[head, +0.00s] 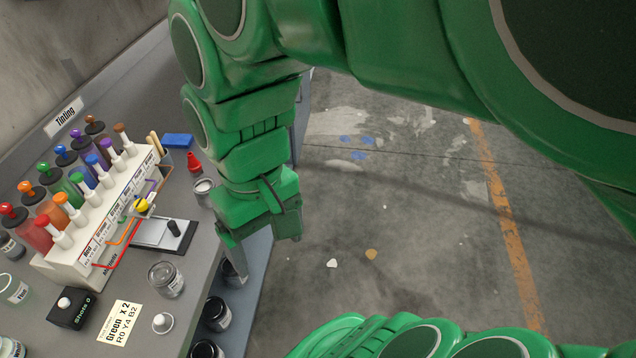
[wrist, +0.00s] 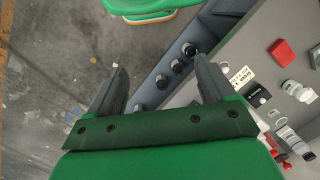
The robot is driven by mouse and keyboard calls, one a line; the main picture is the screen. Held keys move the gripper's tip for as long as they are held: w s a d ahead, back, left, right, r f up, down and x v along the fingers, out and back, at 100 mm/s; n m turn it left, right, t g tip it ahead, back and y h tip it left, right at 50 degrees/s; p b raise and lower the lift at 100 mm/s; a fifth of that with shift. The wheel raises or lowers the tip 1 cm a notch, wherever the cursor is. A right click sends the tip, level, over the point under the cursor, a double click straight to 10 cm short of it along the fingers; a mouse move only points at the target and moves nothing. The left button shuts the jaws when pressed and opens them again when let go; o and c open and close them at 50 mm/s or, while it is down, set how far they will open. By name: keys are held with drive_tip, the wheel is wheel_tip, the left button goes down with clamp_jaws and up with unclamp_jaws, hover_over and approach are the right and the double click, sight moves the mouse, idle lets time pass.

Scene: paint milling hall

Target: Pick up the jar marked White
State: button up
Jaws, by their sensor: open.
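I cannot read the word White on any jar. Dark-lidded jars stand low along the bench's right side in the head view, one at the middle (head: 217,313) and one at the bottom edge (head: 207,350); their labels are mostly hidden or too small. The wrist view shows a row of such jars (wrist: 177,67) beyond and between the fingertips. A pale-labelled jar (head: 14,290) stands at the bench's left. My gripper (head: 265,232) hangs beside the bench's right edge, pointing down; in the wrist view its fingers (wrist: 158,74) are apart with nothing between them.
The concrete floor (head: 400,220) on the right is clear.

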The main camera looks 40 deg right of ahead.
drive_tip(key=w+a+r+n+t+y, duration=0.15)
drive_tip(key=w+a+t, duration=0.25)
drive_tip(key=w+a, duration=0.75)
drive_tip(key=w+a+r+n+t+y, duration=0.1)
drive_tip(key=w+a+r+t+y, duration=0.3)
drive_tip(key=a, duration=1.5)
drive_tip(key=w+a+r+n+t+y, duration=0.1)
drive_tip(key=w+a+t+y, duration=0.15)
drive_tip(key=w+a, duration=1.05)
drive_tip(key=shift+s+a+f+m+t+h, duration=0.95)
drive_tip(key=shift+s+a+f+t+h, duration=1.85)
drive_tip(key=shift+s, duration=1.8)
drive_tip(key=shift+g, duration=0.45)
drive_tip(key=f, duration=1.4)
drive_tip(key=a+f, duration=0.1)
drive_tip(key=f, duration=0.5)
drive_tip(key=shift+w+a+f, duration=0.1)
drive_tip(key=shift+f, duration=0.3)
drive_tip(key=shift+x, duration=3.9)
drive_tip(key=shift+f, duration=0.15)
drive_tip(key=shift+c, duration=0.5)
drive_tip(key=c, duration=1)
